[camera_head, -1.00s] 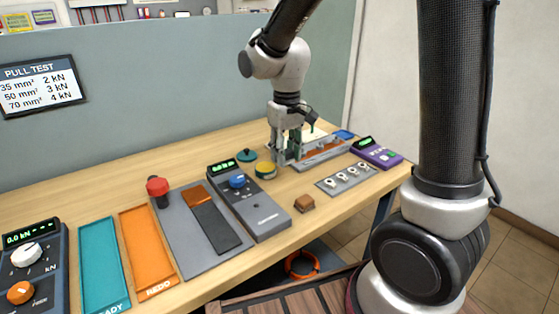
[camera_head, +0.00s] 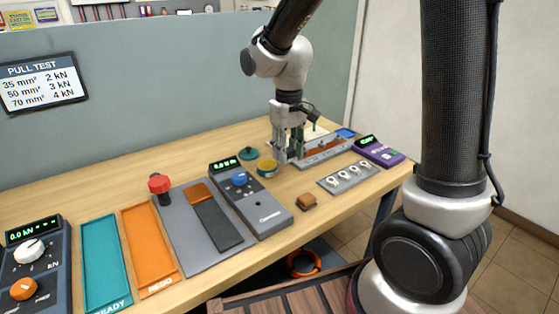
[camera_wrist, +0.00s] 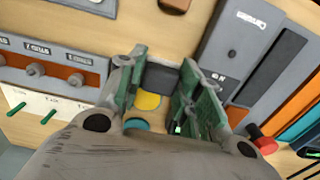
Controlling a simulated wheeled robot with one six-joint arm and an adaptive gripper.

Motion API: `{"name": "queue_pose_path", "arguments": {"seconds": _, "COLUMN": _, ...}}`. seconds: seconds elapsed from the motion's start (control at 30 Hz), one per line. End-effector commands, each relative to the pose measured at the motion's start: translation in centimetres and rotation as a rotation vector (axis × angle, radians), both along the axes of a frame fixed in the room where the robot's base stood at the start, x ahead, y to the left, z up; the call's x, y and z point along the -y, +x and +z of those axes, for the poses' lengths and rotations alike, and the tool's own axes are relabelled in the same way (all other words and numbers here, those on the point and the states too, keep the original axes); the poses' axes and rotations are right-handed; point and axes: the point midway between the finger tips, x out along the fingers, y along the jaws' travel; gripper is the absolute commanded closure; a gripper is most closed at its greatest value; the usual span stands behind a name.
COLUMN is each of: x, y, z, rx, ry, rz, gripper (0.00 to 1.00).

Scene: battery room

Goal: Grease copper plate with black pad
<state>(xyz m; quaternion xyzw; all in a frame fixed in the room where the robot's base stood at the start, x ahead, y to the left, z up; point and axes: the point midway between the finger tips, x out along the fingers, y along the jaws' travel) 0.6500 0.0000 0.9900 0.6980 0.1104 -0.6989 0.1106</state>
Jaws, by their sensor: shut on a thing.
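My gripper (camera_head: 283,158) is shut on a black pad (camera_wrist: 160,77), which shows between its green-lined fingers in the wrist view. It hangs low over the back of the table, next to a round yellow tin (camera_head: 267,167). In the wrist view the pad hides part of the tin (camera_wrist: 149,100). A copper plate (camera_head: 201,192) lies at the far end of a black strip on the grey board, left of my gripper. Another copper-coloured bar (camera_head: 337,146) lies in a grey fixture just right of the gripper. I cannot tell which copper piece is meant.
A grey meter (camera_head: 250,198) stands between board and gripper. A red knob (camera_head: 159,184), orange tray (camera_head: 148,250) and teal tray (camera_head: 105,265) are left. A teal lid (camera_head: 249,153) is behind.

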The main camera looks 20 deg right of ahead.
Motion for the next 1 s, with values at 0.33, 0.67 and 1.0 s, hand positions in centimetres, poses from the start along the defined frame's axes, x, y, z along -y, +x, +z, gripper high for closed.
{"name": "queue_pose_path", "arguments": {"seconds": 0.33, "x": -1.8, "y": 5.9, "z": -2.0, "rx": -0.022, "ry": -0.008, "rz": -0.007, "gripper": 0.84}}
{"name": "queue_pose_path", "arguments": {"seconds": 0.67, "x": -3.3, "y": 10.1, "z": -1.0, "rx": 0.001, "ry": 0.000, "rz": 0.000, "gripper": 0.84}}
{"name": "queue_pose_path", "arguments": {"seconds": 1.0, "x": -3.3, "y": 10.0, "z": -4.6, "rx": 0.000, "ry": 0.000, "rz": 0.001, "gripper": 0.84}}
